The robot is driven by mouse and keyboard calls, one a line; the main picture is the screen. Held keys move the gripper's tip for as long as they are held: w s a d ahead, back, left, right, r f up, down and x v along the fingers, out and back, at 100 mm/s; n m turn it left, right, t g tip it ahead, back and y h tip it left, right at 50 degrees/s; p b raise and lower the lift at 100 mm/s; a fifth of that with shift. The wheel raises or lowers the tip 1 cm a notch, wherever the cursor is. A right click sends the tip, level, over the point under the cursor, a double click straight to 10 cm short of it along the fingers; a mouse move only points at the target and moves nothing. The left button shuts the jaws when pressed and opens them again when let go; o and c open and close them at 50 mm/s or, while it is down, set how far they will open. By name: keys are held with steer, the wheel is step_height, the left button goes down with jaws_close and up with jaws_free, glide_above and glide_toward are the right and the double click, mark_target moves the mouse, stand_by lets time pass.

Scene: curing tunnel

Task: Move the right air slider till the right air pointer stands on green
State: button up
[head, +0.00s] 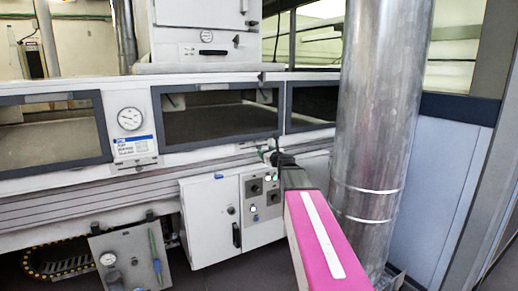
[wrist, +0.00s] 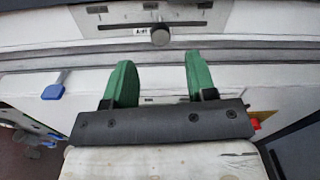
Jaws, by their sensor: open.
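In the wrist view, a round grey slider knob (wrist: 160,36) sits on a dark horizontal slot (wrist: 110,26) in a pale panel, beside a small white label (wrist: 141,31) whose letters are hard to read. My gripper (wrist: 160,62) has two green fingers spread apart, with nothing between them. The knob lies beyond the fingertips, roughly in line with the gap.
A round gauge (head: 130,118) is between the left and middle windows. A large metal duct (head: 380,110) stands close to the right of my arm. A white control cabinet (head: 208,220) is below the rail. A blue handle (wrist: 53,86) is left of the fingers.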

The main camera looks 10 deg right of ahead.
mark_target(257, 148)
steer(key=x, duration=0.7)
steer(key=shift+w+a, duration=0.1)
steer(key=shift+w, duration=0.25)
jaws_close()
steer(key=shift+s+a, duration=0.25)
steer(key=shift+a, duration=0.3)
jaws_free()
steer(key=shift+s, duration=0.1)
steer(key=v, duration=1)
steer(key=shift+s, duration=0.35)
